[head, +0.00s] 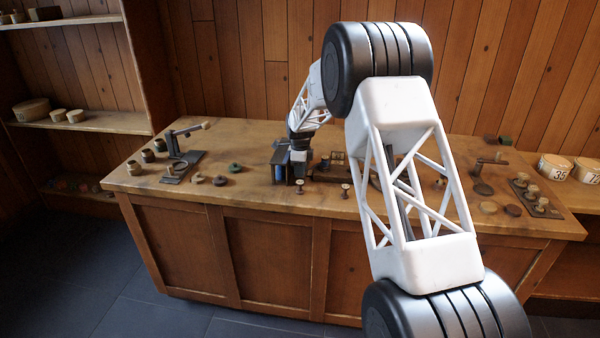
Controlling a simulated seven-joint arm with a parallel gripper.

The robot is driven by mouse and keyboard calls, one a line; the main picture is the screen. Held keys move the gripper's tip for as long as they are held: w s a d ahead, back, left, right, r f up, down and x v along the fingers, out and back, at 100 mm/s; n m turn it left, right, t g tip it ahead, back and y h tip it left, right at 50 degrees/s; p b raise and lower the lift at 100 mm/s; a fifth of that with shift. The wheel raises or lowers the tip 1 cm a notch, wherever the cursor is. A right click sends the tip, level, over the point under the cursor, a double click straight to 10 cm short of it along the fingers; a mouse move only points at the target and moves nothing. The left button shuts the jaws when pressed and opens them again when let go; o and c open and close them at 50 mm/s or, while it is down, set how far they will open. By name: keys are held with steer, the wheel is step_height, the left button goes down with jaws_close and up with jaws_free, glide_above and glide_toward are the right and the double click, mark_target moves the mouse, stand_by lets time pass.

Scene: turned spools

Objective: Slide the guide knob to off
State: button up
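My gripper (299,172) is small in the head view, pointing down at the middle of the workbench (250,205). It is beside a dark upright box-like fixture (282,164) with a blue part. Its fingers are too small and dark to show whether they are open or shut. Two small pale-topped knobs show near it: one knob (300,186) just below the gripper and another knob (345,190) to its right. I cannot tell which thing is the guide knob, and no off marking is readable. My arm hides part of the bench right of the gripper.
A lever stand (180,165) and several small turned pieces are on the bench's left. A dark rack (535,198) with pale spools and some discs are on the right. Numbered round tubs (555,168) stand beyond. The bench front edge near the left is clear.

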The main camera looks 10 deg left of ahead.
steer(key=c, duration=0.4)
steer(key=shift+w, duration=1.8)
steer(key=o, duration=0.7)
steer(key=shift+o, duration=0.2)
steer(key=shift+r, duration=0.15)
